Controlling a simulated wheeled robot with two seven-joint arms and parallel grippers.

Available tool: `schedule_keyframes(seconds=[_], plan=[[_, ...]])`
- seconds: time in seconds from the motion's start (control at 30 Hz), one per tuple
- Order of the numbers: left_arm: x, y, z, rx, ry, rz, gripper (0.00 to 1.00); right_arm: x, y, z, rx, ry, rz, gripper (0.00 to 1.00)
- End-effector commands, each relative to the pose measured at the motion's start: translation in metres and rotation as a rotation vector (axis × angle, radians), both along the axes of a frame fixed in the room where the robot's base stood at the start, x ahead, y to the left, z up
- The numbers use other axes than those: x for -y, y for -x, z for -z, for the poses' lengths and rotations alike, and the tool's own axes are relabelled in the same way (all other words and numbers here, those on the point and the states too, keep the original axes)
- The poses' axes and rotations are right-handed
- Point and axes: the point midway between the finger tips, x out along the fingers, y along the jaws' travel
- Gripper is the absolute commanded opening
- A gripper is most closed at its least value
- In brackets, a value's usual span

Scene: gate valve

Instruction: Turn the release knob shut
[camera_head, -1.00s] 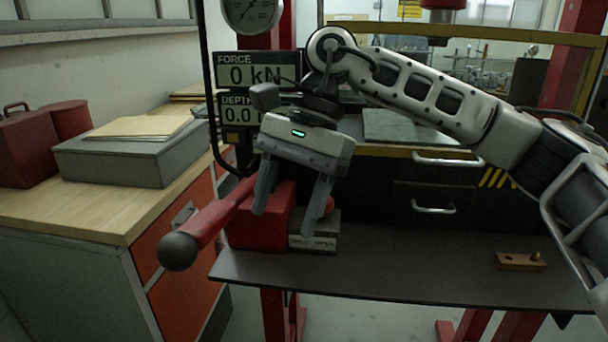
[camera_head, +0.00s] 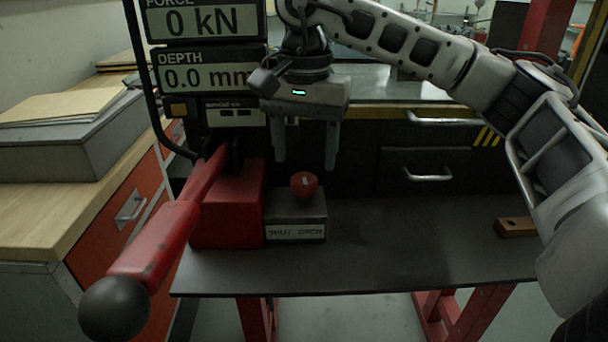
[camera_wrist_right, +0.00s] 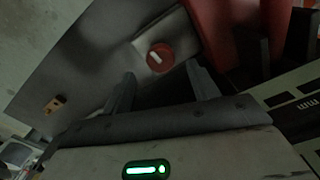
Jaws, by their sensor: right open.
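The release knob (camera_head: 304,185) is a small round red knob with a pale mark on top. It stands on a grey block (camera_head: 296,207) with a white lettered label on its front. In the right wrist view the knob (camera_wrist_right: 160,57) lies beyond the fingertips, between their lines. My right gripper (camera_head: 306,166) points down, open and empty, just above and behind the knob in the head view, not visibly touching it. It also shows in the right wrist view (camera_wrist_right: 160,82). My left gripper is not in view.
A red pump body (camera_head: 228,212) with a long red lever (camera_head: 155,240) ending in a black ball stands left of the block. The dark bench top (camera_head: 400,245) is clear to the right, up to a small wooden block (camera_head: 516,227). Force and depth displays (camera_head: 208,76) hang behind.

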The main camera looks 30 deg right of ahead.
Motion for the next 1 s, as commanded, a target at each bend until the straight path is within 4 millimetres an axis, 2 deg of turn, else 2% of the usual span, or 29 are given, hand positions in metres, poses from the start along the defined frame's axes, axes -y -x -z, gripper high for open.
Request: schedule_keyframes(seconds=[0.1,0.3,0.63,0.67,0.8,0.83,1.0], plan=[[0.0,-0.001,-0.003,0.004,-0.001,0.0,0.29,0.0,0.001,0.021,-0.003,0.001,-0.001,0.59],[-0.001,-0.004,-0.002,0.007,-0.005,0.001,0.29,0.0,0.0,0.04,-0.001,0.001,0.0,0.59],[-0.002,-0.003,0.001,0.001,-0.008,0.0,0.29,0.0,0.0,0.044,0.0,-0.001,-0.001,0.59],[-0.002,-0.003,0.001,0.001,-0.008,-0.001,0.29,0.0,0.0,0.044,0.0,-0.001,0.0,0.57],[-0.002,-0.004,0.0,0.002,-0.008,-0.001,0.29,0.0,0.0,0.044,0.0,-0.001,0.0,0.18],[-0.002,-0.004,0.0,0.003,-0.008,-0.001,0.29,0.0,0.0,0.044,0.0,-0.001,0.0,0.15],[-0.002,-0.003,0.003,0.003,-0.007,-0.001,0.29,0.0,0.0,0.046,-0.001,-0.001,0.034,0.15]])
